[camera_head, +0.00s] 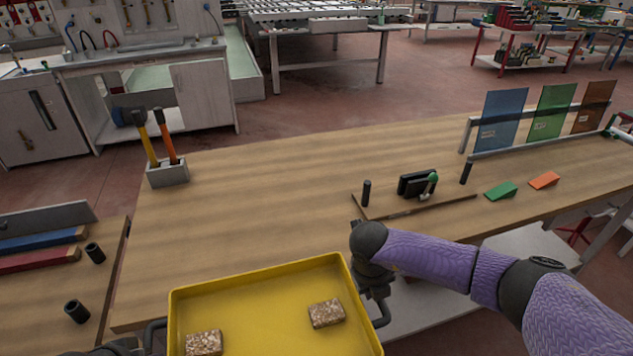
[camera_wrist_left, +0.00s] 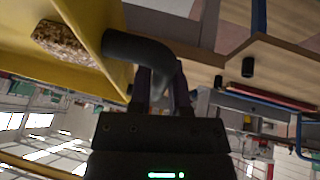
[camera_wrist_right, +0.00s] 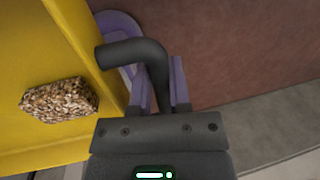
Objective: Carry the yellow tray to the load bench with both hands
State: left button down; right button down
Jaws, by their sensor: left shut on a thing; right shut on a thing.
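The yellow tray (camera_head: 262,284) is at the bottom of the head view, in front of the near edge of a wooden bench (camera_head: 250,205). Two speckled brown blocks lie in it, one at the left (camera_head: 204,343) and one at the right (camera_head: 326,313). My right gripper (camera_head: 376,290) is at the tray's right side; the right wrist view shows its fingers (camera_wrist_right: 160,88) shut on a black bent handle (camera_wrist_right: 135,55). My left gripper is mostly cut off in the head view; the left wrist view shows its fingers (camera_wrist_left: 160,88) shut on the other black handle (camera_wrist_left: 140,48).
The bench bears a grey holder (camera_head: 167,174) with two hammers at its left, a black fixture (camera_head: 415,184), green (camera_head: 501,191) and orange (camera_head: 545,180) wedges, and coloured panels (camera_head: 503,120). Its left-middle top is clear. A lower side table (camera_head: 50,278) stands at the left.

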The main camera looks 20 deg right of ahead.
aim_at(294, 239)
jog(key=i+l, duration=0.3)
jog(key=i, duration=0.15)
jog(key=i+l, duration=0.3)
jog(key=i, duration=0.1)
